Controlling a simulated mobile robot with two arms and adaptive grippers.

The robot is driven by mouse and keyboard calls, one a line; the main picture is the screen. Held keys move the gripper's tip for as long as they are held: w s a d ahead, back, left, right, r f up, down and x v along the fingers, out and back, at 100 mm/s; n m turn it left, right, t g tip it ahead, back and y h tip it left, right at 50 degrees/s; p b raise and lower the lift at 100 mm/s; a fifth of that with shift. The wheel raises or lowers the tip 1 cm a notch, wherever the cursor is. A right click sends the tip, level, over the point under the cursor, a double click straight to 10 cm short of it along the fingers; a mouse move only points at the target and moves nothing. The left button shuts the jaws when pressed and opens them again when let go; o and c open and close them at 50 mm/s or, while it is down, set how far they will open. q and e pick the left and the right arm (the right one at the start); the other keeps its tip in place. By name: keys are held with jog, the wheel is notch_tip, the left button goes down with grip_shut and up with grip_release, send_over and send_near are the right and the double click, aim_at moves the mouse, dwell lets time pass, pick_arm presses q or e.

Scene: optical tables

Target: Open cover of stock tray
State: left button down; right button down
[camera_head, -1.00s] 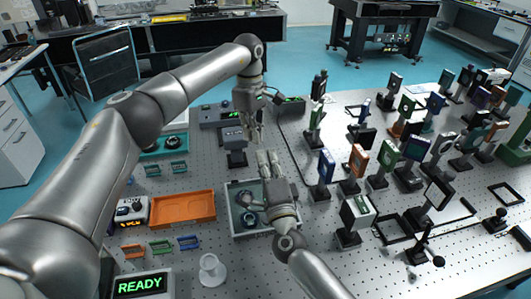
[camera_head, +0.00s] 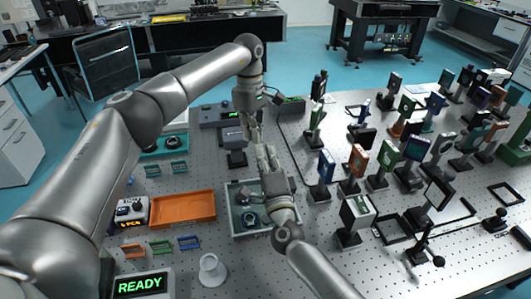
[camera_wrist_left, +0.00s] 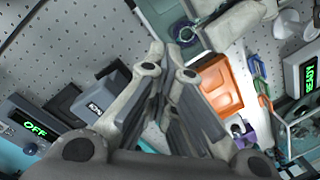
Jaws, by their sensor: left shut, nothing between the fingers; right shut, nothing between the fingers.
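A grey open-topped tray (camera_head: 252,235), which may be the stock tray, stands near the middle of the table with small round parts inside. I cannot make out a separate cover on it. My right gripper (camera_head: 267,151) is shut and empty, with its arm and hand over the right part of the tray, hiding some of it. Its fingertips point past the far edge. My left gripper (camera_head: 257,139) is shut and empty, pointing down beyond the tray, close to the right fingertips; I cannot tell whether they touch. The left fingers (camera_wrist_left: 166,62) also show in the wrist view.
An orange tray (camera_head: 183,208) lies left of the grey tray, with small coloured brackets in front. A READY display (camera_head: 140,286) and white post holder (camera_head: 211,270) are nearer. Several mounted optics crowd the right. A grey device (camera_head: 222,115) is behind.

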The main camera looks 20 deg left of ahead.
dwell(0.8)
pick_arm(q)
jog(key=c, duration=1.2)
grip_release()
jog(key=shift+c, duration=0.2)
